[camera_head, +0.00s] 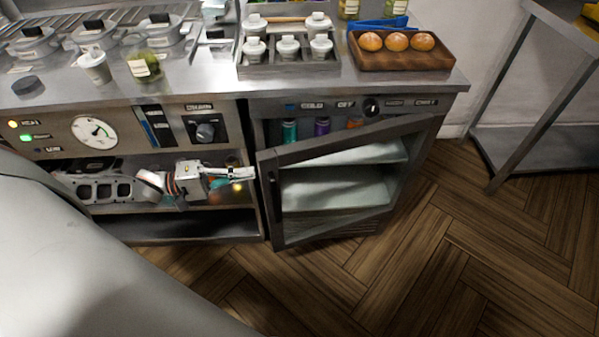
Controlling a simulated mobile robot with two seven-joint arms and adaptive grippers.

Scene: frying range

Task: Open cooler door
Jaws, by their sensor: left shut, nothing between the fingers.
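The cooler door (268,205) has a metal frame and a see-through panel. It stands partly open, its left edge swung out from the cooler (437,103) and its right side near the cabinet's right edge. A dark handle (272,182) is on its left upright. Pale shelves show through the panel, and small coloured bottles (322,127) show above the door's top edge. My left gripper (246,173) is shut and empty, just left of the door's left edge. I cannot tell whether it touches the door. My right gripper is not in view.
The steel counter (213,82) above holds a tray of lidded cups (288,67) and a wooden board with three buns (405,62). An open shelf bay (180,228) lies left of the cooler. The wooden floor (430,265) ahead is clear. A metal table (545,145) stands at right.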

